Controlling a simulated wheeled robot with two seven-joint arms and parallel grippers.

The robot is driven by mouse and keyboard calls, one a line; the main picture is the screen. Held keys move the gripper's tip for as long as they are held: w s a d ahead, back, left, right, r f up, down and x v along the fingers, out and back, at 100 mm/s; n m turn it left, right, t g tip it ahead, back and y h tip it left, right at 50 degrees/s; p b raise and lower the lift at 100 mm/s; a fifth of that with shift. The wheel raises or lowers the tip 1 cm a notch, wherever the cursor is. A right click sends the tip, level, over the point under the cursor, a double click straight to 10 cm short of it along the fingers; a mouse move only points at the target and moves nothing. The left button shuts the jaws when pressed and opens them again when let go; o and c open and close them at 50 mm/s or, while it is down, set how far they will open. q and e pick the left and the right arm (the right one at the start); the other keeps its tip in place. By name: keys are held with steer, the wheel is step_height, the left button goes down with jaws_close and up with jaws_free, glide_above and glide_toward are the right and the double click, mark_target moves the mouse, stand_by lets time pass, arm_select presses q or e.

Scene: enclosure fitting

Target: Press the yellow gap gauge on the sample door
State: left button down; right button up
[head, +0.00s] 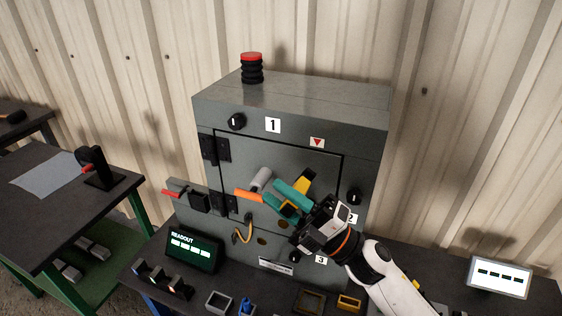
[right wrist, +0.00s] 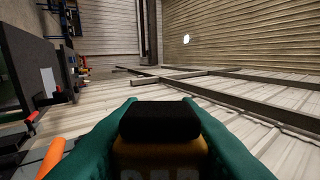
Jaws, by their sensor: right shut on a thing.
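The sample door seems to be the grey door (head: 285,158) with a dark outline on the front of the grey cabinet. My right gripper (head: 288,201) is in front of this door, its teal fingers shut on the yellow gauge (head: 303,183). In the right wrist view, the gauge's black end (right wrist: 160,122) shows between the two teal fingers, with its yellow body below. I cannot tell whether the gauge touches the door. The gripper and arm hide the lower right of the door. My left gripper is not in view.
An orange bar (head: 249,195) and a grey cylinder (head: 261,179) stand out close left of the gripper. A red-and-black stack light (head: 252,68) is on the cabinet (head: 300,92). A readout (head: 194,249) and small trays (head: 219,301) are in front. A side table (head: 60,205) stands left.

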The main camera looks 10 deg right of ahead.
mark_target(300, 177)
steer(key=shift+a+r+n+g, duration=0.1)
steer(key=shift+r+n+g, duration=0.3)
steer(key=shift+r+n, duration=0.1)
steer(key=shift+w+d, duration=0.3)
steer(key=shift+w, duration=0.05)
steer(key=shift+w+d+b, duration=0.35)
steer(key=shift+w+d, duration=0.25)
steer(key=shift+w, duration=0.3)
steer(key=shift+w+d+b, duration=0.3)
steer(key=shift+w+d, duration=0.35)
steer(key=shift+w, duration=0.3)
steer(key=shift+w+d+b, duration=0.35)
steer(key=shift+w+d, duration=0.25)
steer(key=shift+w, duration=0.3)
steer(key=shift+w+d, duration=0.1)
steer(key=shift+s+a, duration=0.4)
steer(key=shift+s, duration=0.25)
steer(key=shift+s+a+p, duration=0.4)
steer(key=shift+s+a, duration=0.4)
steer(key=shift+s, duration=0.35)
steer(key=shift+s+a+p, duration=0.4)
steer(key=shift+s+a, duration=0.35)
steer(key=shift+s, duration=0.35)
